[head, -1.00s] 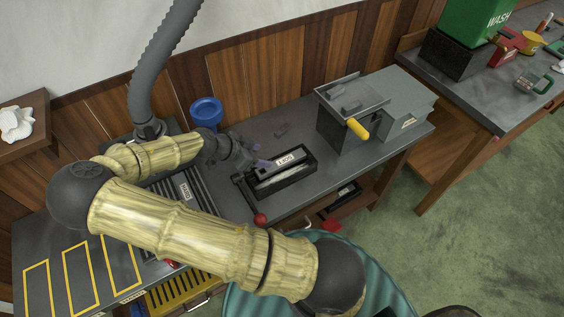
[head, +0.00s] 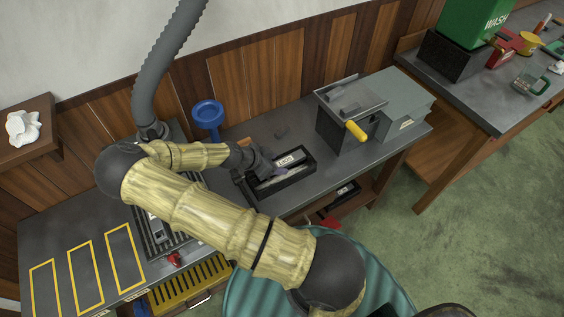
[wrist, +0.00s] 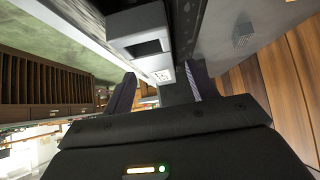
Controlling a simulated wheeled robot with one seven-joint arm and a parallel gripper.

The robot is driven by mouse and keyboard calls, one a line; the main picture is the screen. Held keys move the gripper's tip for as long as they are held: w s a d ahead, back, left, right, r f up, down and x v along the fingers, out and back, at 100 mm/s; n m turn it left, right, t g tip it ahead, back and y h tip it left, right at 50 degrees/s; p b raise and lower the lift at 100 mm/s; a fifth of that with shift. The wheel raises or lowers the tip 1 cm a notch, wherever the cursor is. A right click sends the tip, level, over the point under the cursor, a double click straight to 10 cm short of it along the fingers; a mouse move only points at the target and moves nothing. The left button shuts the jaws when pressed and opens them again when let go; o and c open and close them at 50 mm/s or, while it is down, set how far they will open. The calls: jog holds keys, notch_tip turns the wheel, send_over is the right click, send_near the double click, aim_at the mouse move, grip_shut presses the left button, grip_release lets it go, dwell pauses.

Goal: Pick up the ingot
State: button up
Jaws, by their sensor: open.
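My gripper (head: 268,168) is open, at the left part of a black open-topped tray (head: 308,171) on the grey bench. A pale, labelled bar-like piece (head: 290,160) is in the tray; I cannot tell whether it is the ingot. In the wrist view my gripper (wrist: 162,88) has its two dark fingers apart, with a pale grey piece with a dark window (wrist: 138,28) and a small printed label (wrist: 163,75) showing ahead and between them.
A grey machine (head: 400,100) with a yellow handle (head: 356,130) stands right of the tray, with grey blocks (head: 347,101) on its top. A blue funnel-like cup (head: 207,108) stands behind my arm. Yellow-outlined bench areas (head: 85,272) at left are clear.

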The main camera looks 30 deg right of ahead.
jog(key=shift+x, duration=0.9)
jog(key=shift+r, duration=0.1)
grip_shut()
jog(key=shift+w+r, duration=0.1)
dwell(0.8)
